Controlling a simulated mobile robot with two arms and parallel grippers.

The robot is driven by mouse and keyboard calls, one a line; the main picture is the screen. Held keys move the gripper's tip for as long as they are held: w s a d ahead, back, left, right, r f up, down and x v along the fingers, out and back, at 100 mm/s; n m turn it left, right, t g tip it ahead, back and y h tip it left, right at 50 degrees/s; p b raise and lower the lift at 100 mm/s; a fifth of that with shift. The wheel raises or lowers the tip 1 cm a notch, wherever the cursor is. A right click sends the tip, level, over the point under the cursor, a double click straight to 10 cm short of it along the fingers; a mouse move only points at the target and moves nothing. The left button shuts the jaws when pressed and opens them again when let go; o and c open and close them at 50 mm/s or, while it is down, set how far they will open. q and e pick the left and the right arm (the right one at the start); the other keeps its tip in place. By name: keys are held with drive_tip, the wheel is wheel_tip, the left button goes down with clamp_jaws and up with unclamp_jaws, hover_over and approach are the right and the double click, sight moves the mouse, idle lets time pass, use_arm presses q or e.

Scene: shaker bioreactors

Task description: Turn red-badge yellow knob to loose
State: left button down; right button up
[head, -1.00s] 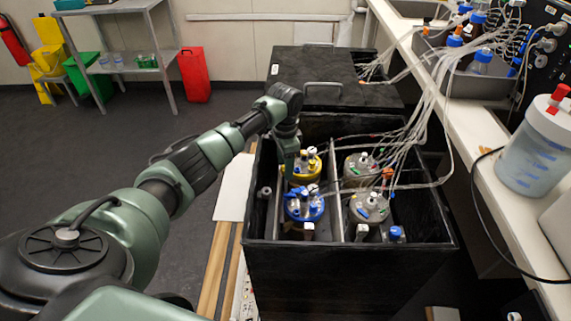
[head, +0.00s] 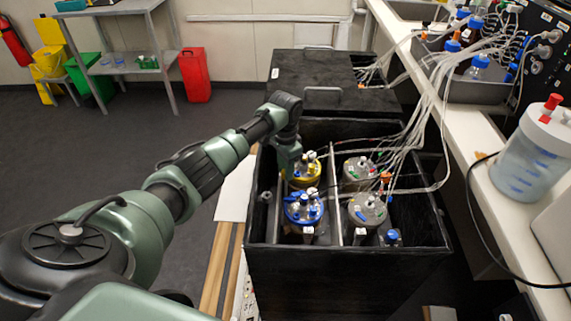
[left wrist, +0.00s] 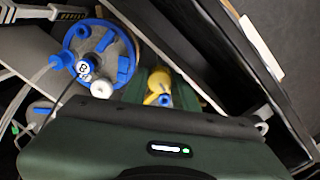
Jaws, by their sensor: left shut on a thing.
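The vessel with the yellow lid (head: 306,178) stands in the rear left bay of the black box in the head view, partly hidden by my left gripper (head: 293,172). In the left wrist view a yellow knob (left wrist: 157,98) with a blue-and-white piece by it shows between the green fingers of my left gripper (left wrist: 158,92). The gripper is shut on the yellow knob; its body hides the near part of the vessel. I cannot make out a red badge. My right gripper is not in view.
The blue-lidded vessel (head: 304,212) stands close in front; it also shows in the left wrist view (left wrist: 100,52). Two grey-lidded vessels (head: 360,168) stand right of the divider. Tubes (head: 430,115) run to the bench. The box walls (head: 350,258) surround the vessels closely.

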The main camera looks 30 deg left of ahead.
use_arm(q)
drive_tip(key=n+p, duration=0.2)
drive_tip(key=n, duration=0.1)
drive_tip(key=n+p, duration=0.1)
drive_tip(key=p, duration=0.1)
drive_tip(key=shift+d+r+n, duration=0.1)
drive_tip(key=shift+r+n, duration=0.2)
drive_tip(key=n+p, duration=0.1)
drive_tip(key=n, duration=0.1)
drive_tip(key=shift+n+p, duration=0.35)
drive_tip(key=shift+n, duration=0.05)
drive_tip(key=n+p, duration=0.1)
drive_tip(key=n, duration=0.1)
drive_tip(key=shift+w+n, duration=0.1)
drive_tip(key=shift+n, duration=0.2)
drive_tip(key=n+p, duration=0.1)
drive_tip(key=n, duration=0.4)
drive_tip(key=shift+f+n+p, duration=0.1)
drive_tip(key=shift+n+p, duration=0.2)
drive_tip(key=shift+p, duration=0.05)
drive_tip(key=n, duration=0.3)
drive_tip(key=shift+w+n+p, duration=0.15)
drive_tip(key=shift+n+p, duration=0.2)
drive_tip(key=shift+n, duration=1.05)
